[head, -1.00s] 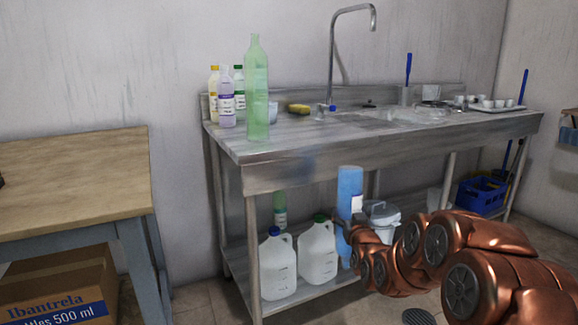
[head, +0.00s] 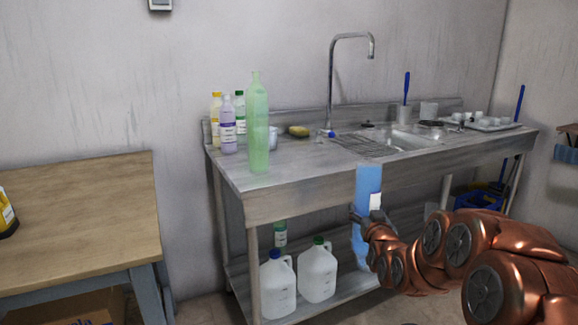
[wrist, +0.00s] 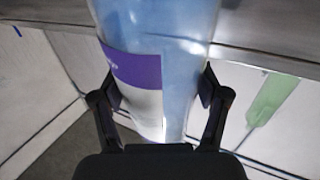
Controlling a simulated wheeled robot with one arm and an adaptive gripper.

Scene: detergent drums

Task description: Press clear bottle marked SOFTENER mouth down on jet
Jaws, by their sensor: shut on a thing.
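My gripper (head: 366,218) is shut on a see-through blue bottle (head: 368,184) in front of the sink bench. The bottle stands about upright, overlapping the bench's front edge in the head view. In the wrist view the bottle (wrist: 180,45) sits between both fingers (wrist: 160,95). Its white and purple label (wrist: 137,80) faces the wrist camera, but the lettering is too blurred to read. The bottle's mouth does not show clearly. I cannot make out a jet in either view.
The steel sink bench (head: 290,200) holds a tall green bottle (head: 257,125), several small bottles at left, a sponge (head: 299,132), a tap (head: 332,85) and a cup tray (head: 490,124). White jugs (head: 316,272) stand on its lower shelf. A wooden table (head: 80,215) is at left.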

